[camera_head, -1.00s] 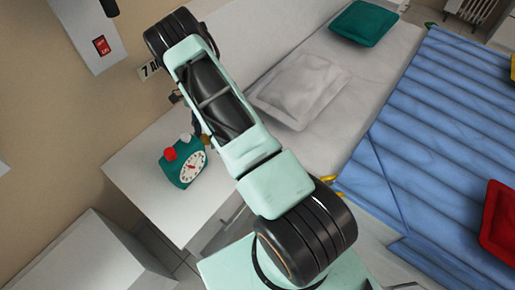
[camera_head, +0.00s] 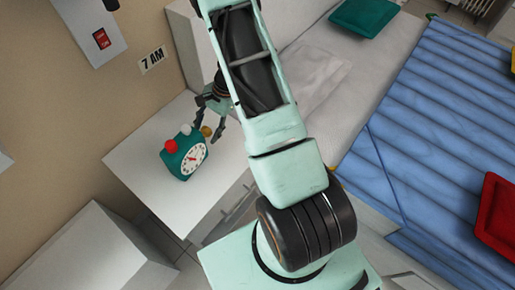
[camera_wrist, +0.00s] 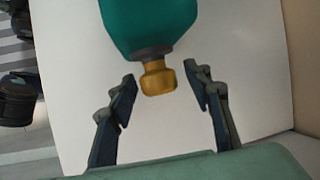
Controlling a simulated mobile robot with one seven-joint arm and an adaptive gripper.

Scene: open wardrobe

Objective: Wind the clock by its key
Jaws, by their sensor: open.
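The teal clock (camera_head: 184,157) stands on the white bedside table, with a white dial and a red and a white knob on top. Its brass key (camera_head: 206,131) sticks out at the back, on the side toward my gripper. In the wrist view the teal clock body (camera_wrist: 148,22) is at the top, and the key (camera_wrist: 158,78) points down toward my palm. My gripper (camera_head: 209,122) is open; in the wrist view its two fingers (camera_wrist: 162,88) are on either side of the key, with a gap on each side.
The white bedside table top (camera_head: 195,208) is clear around the clock. A bed with a blue striped cover (camera_head: 440,130) and a green pillow (camera_head: 365,17) lies to the right.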

